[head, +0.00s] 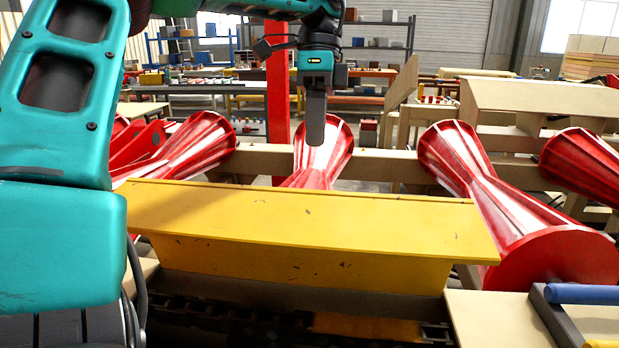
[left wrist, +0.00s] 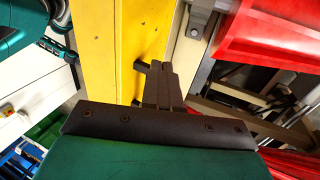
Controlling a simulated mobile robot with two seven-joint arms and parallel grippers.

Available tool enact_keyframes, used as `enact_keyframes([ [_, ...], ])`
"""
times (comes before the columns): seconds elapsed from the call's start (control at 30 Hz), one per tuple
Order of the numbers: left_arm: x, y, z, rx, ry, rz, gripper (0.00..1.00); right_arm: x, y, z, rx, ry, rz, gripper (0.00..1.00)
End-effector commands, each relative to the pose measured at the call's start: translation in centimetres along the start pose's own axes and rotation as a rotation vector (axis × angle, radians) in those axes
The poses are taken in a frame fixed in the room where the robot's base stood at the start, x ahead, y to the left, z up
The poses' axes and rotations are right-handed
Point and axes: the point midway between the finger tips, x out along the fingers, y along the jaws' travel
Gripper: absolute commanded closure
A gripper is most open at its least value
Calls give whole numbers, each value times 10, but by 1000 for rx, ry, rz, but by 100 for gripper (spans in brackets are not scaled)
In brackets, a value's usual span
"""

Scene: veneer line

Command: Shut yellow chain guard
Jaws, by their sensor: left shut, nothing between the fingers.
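The yellow chain guard (head: 310,222) spans the foreground in the head view, with a long flat top panel and a lower yellow face slanting down in front. Dark chain (head: 250,318) shows below its near side. My left gripper (head: 315,138) points down just beyond the guard's far edge, shut and empty, in front of a red roller. In the left wrist view the shut fingers (left wrist: 160,85) appear beside the yellow guard (left wrist: 110,45). I cannot tell whether they touch it. My right gripper is not in view.
Red waisted rollers (head: 465,165) lie beyond the guard, left, middle and right. A red post (head: 278,100) stands behind. A blue-handled bar (head: 585,293) is at the lower right. Shelves and benches fill the background. My left arm covers the left side.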

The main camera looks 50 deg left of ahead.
Motion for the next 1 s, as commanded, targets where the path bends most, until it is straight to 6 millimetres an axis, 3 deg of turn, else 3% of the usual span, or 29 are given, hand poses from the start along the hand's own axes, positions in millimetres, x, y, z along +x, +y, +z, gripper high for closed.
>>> enact_keyframes([
  [0.27, 60, 1, 0, 4, 1, 4, 100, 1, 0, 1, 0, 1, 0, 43],
  [0.6, 73, 32, 0, 1, 2, -2, 100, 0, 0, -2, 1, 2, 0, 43],
  [1.0, 76, 36, 0, -1, 1, -3, 100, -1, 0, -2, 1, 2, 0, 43],
])
